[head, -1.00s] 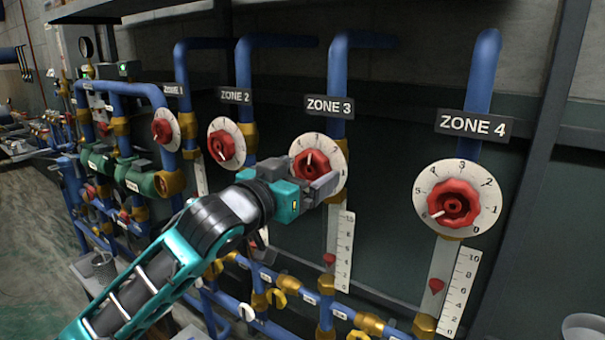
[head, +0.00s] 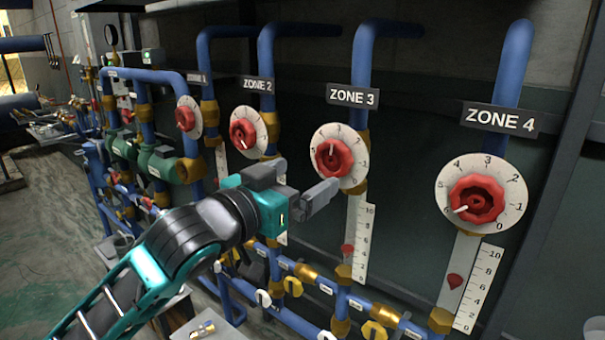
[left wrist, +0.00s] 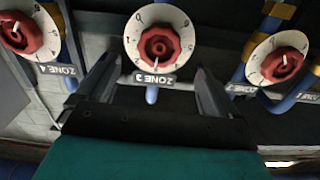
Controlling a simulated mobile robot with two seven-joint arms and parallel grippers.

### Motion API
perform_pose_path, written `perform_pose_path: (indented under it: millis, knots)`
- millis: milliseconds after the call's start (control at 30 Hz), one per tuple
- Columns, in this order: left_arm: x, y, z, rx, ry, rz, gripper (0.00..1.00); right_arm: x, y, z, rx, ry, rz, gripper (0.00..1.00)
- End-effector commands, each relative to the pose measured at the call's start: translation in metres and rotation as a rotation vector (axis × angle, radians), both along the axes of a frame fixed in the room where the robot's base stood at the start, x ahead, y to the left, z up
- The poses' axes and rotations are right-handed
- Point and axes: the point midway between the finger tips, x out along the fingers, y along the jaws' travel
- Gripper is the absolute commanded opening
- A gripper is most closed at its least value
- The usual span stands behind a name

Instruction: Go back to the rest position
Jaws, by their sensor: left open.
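My left gripper (head: 322,198) is open and empty, just below and in front of the red Zone 3 knob (head: 334,157) in the head view. In the left wrist view, its two fingers (left wrist: 152,95) frame the upside-down Zone 3 dial (left wrist: 160,38), with a gap to it and nothing between the fingers. The Zone 3 pointer is near the top of its scale. The Zone 4 knob (head: 476,199) and Zone 2 knob (head: 242,134) stand to either side. My right gripper is not in view.
Blue pipes (head: 362,60) with brass fittings run up the wall. White level scales (head: 359,240) hang under the dials. Green valves (head: 160,163) and more piping are at the left. A tray (head: 205,325) lies at the bottom. Open floor (head: 45,250) is at the left.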

Motion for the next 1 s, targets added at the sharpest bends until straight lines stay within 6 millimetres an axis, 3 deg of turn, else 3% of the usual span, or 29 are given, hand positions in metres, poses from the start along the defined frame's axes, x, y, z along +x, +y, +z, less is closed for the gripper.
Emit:
perform_pose_path:
  millis: [167, 333, 467, 667, 800, 900, 1000]
  knots:
    - [0.0, 0.007, -0.042, -0.017, 0.056, 0.026, 0.94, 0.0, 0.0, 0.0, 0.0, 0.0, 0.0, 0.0]
    - [-0.011, 0.026, -0.12, -0.028, 0.152, 0.09, 0.94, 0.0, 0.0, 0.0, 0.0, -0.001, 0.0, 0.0]
    - [-0.03, 0.046, -0.185, -0.018, 0.231, 0.155, 0.94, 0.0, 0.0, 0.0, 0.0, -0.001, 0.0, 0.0]
    - [-0.085, 0.08, -0.286, 0.039, 0.368, 0.259, 0.94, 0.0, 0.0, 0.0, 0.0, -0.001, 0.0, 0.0]
    - [-0.137, 0.105, -0.346, 0.104, 0.462, 0.324, 0.94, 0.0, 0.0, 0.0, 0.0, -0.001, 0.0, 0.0]
    - [-0.172, 0.119, -0.377, 0.148, 0.517, 0.356, 0.94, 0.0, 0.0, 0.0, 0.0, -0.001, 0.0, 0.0]
    - [-0.197, 0.129, -0.395, 0.184, 0.553, 0.375, 0.94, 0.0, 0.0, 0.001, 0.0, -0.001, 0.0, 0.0]
